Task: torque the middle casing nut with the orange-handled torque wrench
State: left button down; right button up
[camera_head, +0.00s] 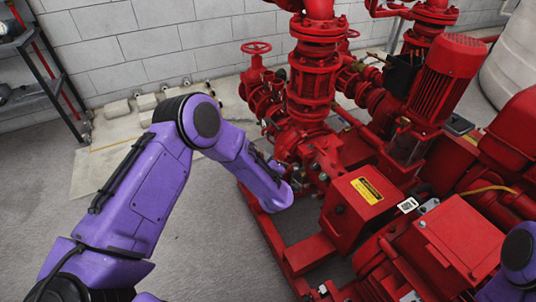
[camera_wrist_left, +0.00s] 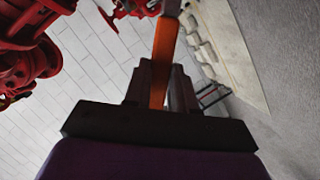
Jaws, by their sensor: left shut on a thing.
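In the left wrist view, my left gripper (camera_wrist_left: 160,88) is shut on the orange handle of the torque wrench (camera_wrist_left: 164,45). Small studs or nuts show on the casing's near side. I cannot tell which is the middle one, or whether the wrench touches it. My right gripper is not in view.
A red box with a yellow label (camera_head: 367,190) sits right of my left wrist. A red handwheel valve (camera_head: 257,48) and a vertical red motor (camera_head: 446,78) stand behind. A dark shelf rack (camera_head: 45,85) is at far left. Grey floor (camera_head: 205,235) is open at left.

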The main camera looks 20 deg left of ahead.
pick_arm(q)
jog(key=shift+w+d+r, duration=0.1)
jog(key=shift+w+d, duration=0.05)
jog(key=shift+d, duration=0.1)
jog(key=w+a, duration=0.1)
jog(key=w+a+b, duration=0.1)
jog(key=a, duration=0.1)
jog(key=shift+w+a+b, duration=0.25)
jog(key=shift+w+b, duration=0.05)
jog(key=shift+w, duration=0.05)
jog(key=shift+w+a, duration=0.15)
jog(key=shift+a, duration=0.1)
jog(key=shift+r, duration=0.1)
dwell(0.3)
jog(key=shift+w+a, duration=0.7)
jog(key=shift+a, duration=0.25)
dwell(0.5)
dwell(0.3)
